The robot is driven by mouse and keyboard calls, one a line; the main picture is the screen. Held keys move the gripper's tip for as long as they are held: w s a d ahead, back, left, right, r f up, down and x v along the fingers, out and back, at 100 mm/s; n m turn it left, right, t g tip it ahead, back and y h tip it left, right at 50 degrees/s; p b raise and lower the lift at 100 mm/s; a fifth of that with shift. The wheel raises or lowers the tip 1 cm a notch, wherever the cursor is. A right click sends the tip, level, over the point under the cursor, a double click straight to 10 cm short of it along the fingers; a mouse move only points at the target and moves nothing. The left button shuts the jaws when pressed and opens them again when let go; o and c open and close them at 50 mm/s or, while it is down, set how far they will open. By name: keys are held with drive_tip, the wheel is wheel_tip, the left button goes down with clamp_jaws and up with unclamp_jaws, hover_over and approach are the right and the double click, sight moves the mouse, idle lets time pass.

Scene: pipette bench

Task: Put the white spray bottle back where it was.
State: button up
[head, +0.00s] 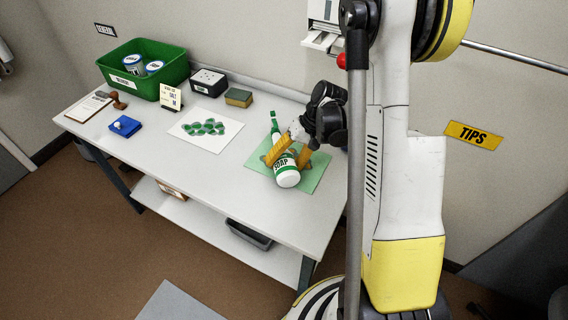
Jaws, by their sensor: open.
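A white bottle (287,177) with a green "SOAP" label is on the green mat at the right end of the table. It appears tipped over, with its round white end toward me. A green, nozzle-like part (275,123) shows just behind it; my fingers hide whether the two are joined. My gripper (285,160) is open, with its yellow fingers pointing down on either side of the bottle. I cannot tell whether the fingers touch it.
The green mat (318,173) lies under the bottle. To the left are a white sheet with green shapes (222,136), a blue box (125,126), a stamp (118,101), a sponge (238,97), a black box (208,82) and a green bin (172,65) holding cans. The table's front middle is clear.

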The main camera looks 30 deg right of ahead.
sight(283, 158)
drive_tip(key=c, duration=1.2)
drive_tip(key=shift+r, duration=0.1)
drive_tip(key=shift+r+p, duration=0.35)
drive_tip(key=shift+r, duration=0.2)
drive_tip(key=r+p, duration=0.1)
drive_tip(key=r, duration=0.2)
drive_tip(key=shift+s+d+r+p, duration=0.1)
drive_tip(key=shift+s+r+p, duration=0.2)
drive_tip(key=shift+s+p, duration=0.05)
drive_tip(key=s+d+r+p, duration=0.25)
drive_tip(key=s+r, duration=0.35)
drive_tip(key=s, duration=0.5)
drive_tip(key=w+a+n, duration=0.1)
drive_tip(key=w+a, duration=0.2)
drive_tip(key=a, duration=0.1)
drive_tip(key=w+a+f+n+g, duration=0.1)
drive_tip(key=w+a, duration=0.3)
drive_tip(key=w+a+n+b, duration=0.1)
drive_tip(key=w+a, duration=0.2)
drive_tip(key=a, duration=0.2)
drive_tip(key=shift+w+a+f, duration=0.1)
drive_tip(key=shift+w+f, duration=0.15)
drive_tip(key=shift+f, duration=0.1)
